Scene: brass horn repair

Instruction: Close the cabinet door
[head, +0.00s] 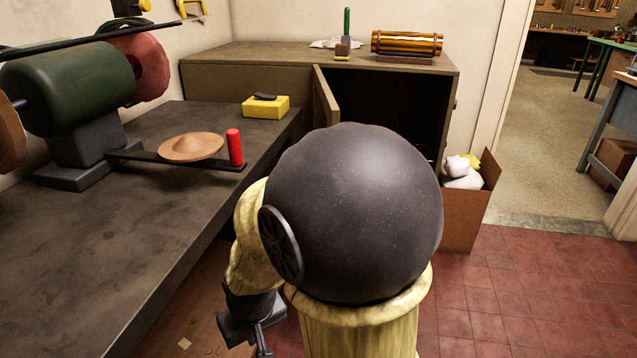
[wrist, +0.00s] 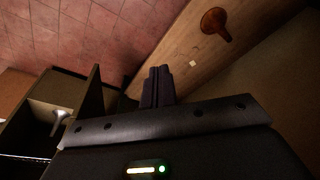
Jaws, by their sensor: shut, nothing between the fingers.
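The brown cabinet (head: 412,76) stands against the back wall, past the end of the bench. Its door (head: 325,97) is swung open to the left of the dark opening (head: 400,110); its lower part is hidden by my arm. In the wrist view the open cabinet (wrist: 48,88) is at the left, with the panel that looks like its door (wrist: 93,97) edge-on, apart from my fingers. My gripper (head: 262,342) is low beside the bench; its fingers are together and empty in the wrist view (wrist: 158,75).
The dark bench (head: 110,220) fills the left, with a polishing machine (head: 70,90) and a yellow box (head: 265,107). A cardboard box (head: 468,215) stands right of the cabinet. A brass cylinder (head: 407,43) lies on top. Red tiled floor (head: 540,290) is clear at right.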

